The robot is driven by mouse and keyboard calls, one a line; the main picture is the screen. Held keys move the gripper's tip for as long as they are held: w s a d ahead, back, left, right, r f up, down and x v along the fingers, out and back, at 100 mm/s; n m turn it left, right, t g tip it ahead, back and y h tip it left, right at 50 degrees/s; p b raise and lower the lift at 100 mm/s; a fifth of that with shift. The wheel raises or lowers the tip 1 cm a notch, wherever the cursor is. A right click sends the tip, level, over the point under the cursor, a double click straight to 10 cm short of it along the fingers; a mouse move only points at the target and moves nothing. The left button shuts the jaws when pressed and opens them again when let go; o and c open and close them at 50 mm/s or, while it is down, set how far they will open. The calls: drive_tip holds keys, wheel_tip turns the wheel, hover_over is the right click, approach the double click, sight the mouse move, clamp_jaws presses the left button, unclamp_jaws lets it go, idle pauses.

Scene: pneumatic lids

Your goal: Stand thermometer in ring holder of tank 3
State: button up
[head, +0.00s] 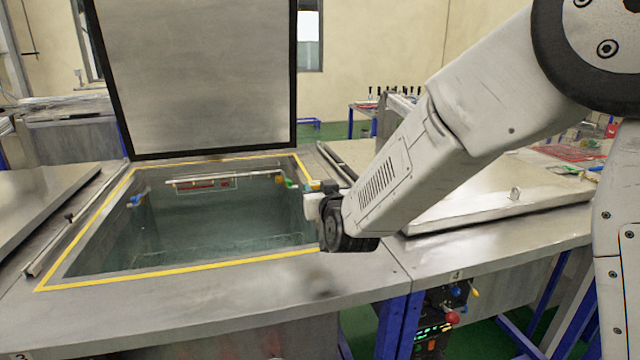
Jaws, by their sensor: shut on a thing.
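The open tank (165,272) has a yellow-edged rim and holds greenish water. Its number mark at the bottom left is cut off, but looks like a 3. My gripper (313,206) is at the tank's right edge, seen mostly from behind the dark wrist. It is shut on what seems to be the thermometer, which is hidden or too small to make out. Small coloured fittings show on the tank's inner walls: blue at the left (137,200) and green-yellow at the back right (287,183). I cannot tell which is the ring holder.
The tank's lid (200,75) stands raised at the back. A closed lid (495,190) covers tank 4 on the right. Another steel cover (40,215) lies at the left. A pale bar (225,178) spans the tank's back wall. The front steel top (230,300) is clear.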

drive_tip(key=shift+f, duration=1.9)
